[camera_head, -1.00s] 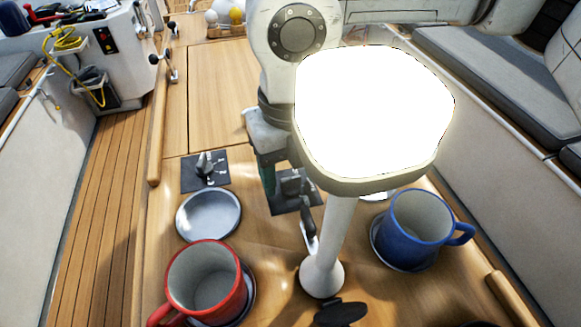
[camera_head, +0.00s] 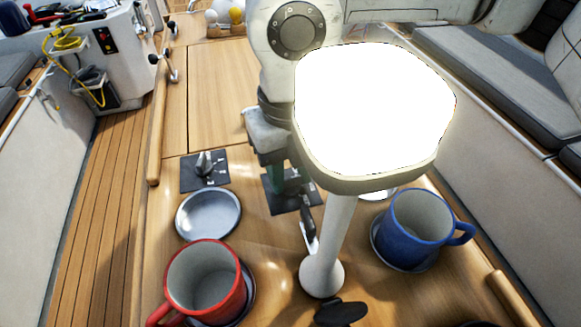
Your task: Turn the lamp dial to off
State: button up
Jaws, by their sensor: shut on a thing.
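The lamp (camera_head: 375,110) has a bright glowing head on a white stem and stands at the middle right of the table. A black dial plate (camera_head: 306,192) lies behind its stem. My gripper (camera_head: 280,182) is over this plate, shut on its dial knob, which the fingers mostly hide. I cannot read the knob's setting or the marks on this plate. A second dial (camera_head: 205,168) with a grey knob on a black marked plate is to the left, apart from my gripper.
A red mug (camera_head: 205,285) stands front left and a blue mug (camera_head: 418,228) stands right of the lamp. A grey round dish (camera_head: 208,214) lies below the left dial. A dark handle-like part (camera_head: 308,222) is beside the stem. The table behind the left dial is clear.

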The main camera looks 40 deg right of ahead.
jog(key=shift+f+n+b, duration=0.15)
jog(key=shift+n+b, duration=0.85)
jog(key=shift+b, duration=0.1)
jog(key=n+b, duration=0.2)
jog(key=n, duration=0.1)
jog(key=shift+b, duration=0.3)
jog(key=n+b, duration=0.2)
jog(key=n, duration=0.4)
jog(key=shift+r+n, duration=0.2)
jog(key=shift+n, duration=0.3)
jog(key=o, duration=1)
jog(key=shift+o, duration=0.2)
